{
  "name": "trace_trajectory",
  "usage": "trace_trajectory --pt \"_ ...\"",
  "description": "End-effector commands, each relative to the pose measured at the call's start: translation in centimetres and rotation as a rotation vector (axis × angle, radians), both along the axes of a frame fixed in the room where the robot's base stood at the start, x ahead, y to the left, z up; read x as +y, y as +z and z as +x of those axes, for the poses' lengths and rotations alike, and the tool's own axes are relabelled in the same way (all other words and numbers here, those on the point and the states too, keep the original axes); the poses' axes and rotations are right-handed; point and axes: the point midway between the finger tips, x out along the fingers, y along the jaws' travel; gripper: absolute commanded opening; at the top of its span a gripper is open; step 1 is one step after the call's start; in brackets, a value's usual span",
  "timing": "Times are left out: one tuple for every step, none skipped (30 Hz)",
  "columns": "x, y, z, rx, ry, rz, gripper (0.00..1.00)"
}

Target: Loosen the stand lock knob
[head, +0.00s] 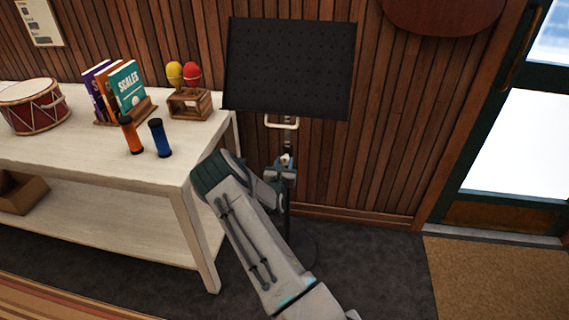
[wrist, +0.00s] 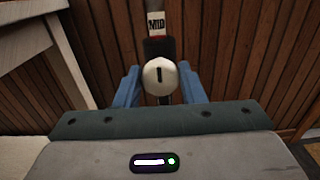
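The stand is a tall black music stand with a perforated desk (head: 290,68) and a thin pole. Its lock knob (wrist: 160,74) is round and pale with a dark upright line, on a dark collar below a white "MID" label (wrist: 157,23). In the head view the knob is small and partly hidden by my gripper (head: 284,167). In the wrist view my gripper's blue fingers stand open, one on each side of the knob, with a narrow gap on both sides. I cannot tell whether the fingertips reach past the knob's face.
A whitish table (head: 85,135) stands left of the stand, holding a drum (head: 33,107), books (head: 118,90), maracas (head: 183,74) and two shakers (head: 160,138). A slatted wood wall is behind. A door and brown mat (head: 495,275) are at right.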

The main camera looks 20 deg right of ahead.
Motion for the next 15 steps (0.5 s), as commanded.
trace_trajectory --pt "0.00 0.01 -0.01 0.001 0.000 -0.001 0.13" --pt "0.00 0.01 -0.01 0.001 0.000 -0.002 0.13" --pt "0.00 0.02 -0.01 0.003 0.000 -0.005 0.13" --pt "0.00 0.02 -0.01 0.005 0.000 -0.007 0.13" --pt "0.00 0.03 -0.01 0.008 0.000 -0.012 0.13" --pt "0.00 0.04 -0.01 0.013 0.000 -0.019 0.13" --pt "0.01 0.05 -0.01 0.018 0.000 -0.027 0.13" --pt "0.01 0.06 0.00 0.024 0.000 -0.036 0.13" --pt "0.02 0.07 0.00 0.032 0.000 -0.049 0.13" --pt "0.04 0.09 0.01 0.039 0.000 -0.060 0.13" --pt "0.07 0.10 0.02 0.049 0.000 -0.074 0.13" --pt "0.10 0.12 0.05 0.062 0.001 -0.093 0.13" --pt "0.12 0.13 0.06 0.074 0.001 -0.111 0.13" --pt "0.14 0.13 0.07 0.085 0.002 -0.128 0.13" --pt "0.15 0.12 0.08 0.103 0.002 -0.154 0.13"
